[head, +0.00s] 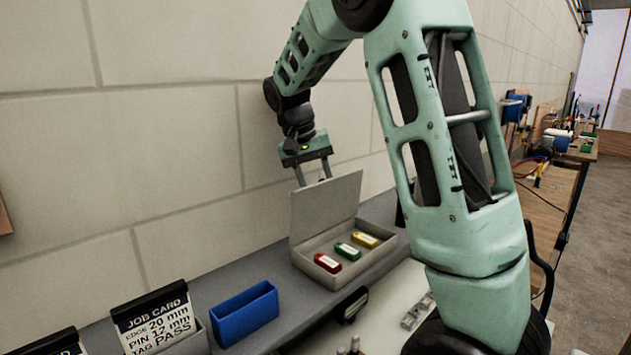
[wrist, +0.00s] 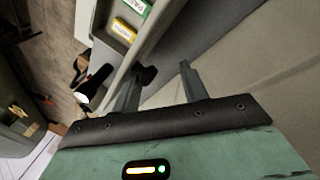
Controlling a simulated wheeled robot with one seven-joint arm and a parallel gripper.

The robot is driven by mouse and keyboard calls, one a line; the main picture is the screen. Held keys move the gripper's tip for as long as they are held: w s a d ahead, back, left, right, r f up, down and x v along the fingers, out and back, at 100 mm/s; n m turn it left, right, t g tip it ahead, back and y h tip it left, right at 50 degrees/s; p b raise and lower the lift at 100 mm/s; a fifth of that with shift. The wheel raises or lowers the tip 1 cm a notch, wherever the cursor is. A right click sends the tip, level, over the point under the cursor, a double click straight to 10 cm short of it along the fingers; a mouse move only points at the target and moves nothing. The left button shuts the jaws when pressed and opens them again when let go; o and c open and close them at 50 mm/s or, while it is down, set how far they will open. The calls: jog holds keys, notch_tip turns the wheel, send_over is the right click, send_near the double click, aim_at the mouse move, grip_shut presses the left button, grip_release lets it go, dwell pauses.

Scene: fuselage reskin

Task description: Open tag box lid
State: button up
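The tag box (head: 318,273) is a grey tray on the grey shelf against the wall. Its lid (head: 325,210) stands raised at the wall side, tilted up. Inside lie a red tag (head: 327,263), a green tag (head: 348,251) and a yellow tag (head: 365,240). My gripper (head: 314,176) is at the lid's upper edge, on the wall side; the lid may hide its fingertips. In the wrist view the two fingers (wrist: 165,75) are apart with nothing clearly held between them. Whether a finger touches the lid I cannot tell. The yellow tag also shows there (wrist: 124,29).
A blue open holder (head: 245,313) and a job card stand (head: 152,320) are left of the box on the shelf. The wall is close behind the lid. A workbench (head: 550,195) with tools stands at the far right, beside open floor.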

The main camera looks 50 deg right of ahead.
jog(key=shift+r, duration=0.15)
notch_tip(320, 180, up, 10)
jog(key=b, duration=0.3)
dwell(0.4)
jog(key=c, duration=0.4)
jog(key=shift+s+d, duration=0.15)
jog(key=shift+s, duration=0.15)
jog(key=c, duration=0.5)
jog(key=s+m+t+p, duration=0.1)
jog(key=s, duration=0.1)
jog(key=s+m+t+y+p, duration=0.1)
jog(key=s+m+p, duration=0.1)
jog(key=s, duration=0.1)
jog(key=s+d+r+m+t+y+p, duration=0.1)
jog(key=s+p, duration=0.1)
jog(key=s, duration=0.1)
jog(key=shift+m, duration=0.3)
grip_shut()
jog(key=s+a+f+m+t+p, duration=0.1)
jog(key=s+m+t+p, duration=0.25)
jog(key=s+m, duration=0.2)
jog(key=w+f+b, duration=0.7)
jog(key=f+b, duration=0.1)
jog(key=f, duration=0.1)
jog(key=shift+w+y+b, duration=0.2)
jog(key=shift+y+b, duration=0.15)
jog(key=shift+y, duration=0.05)
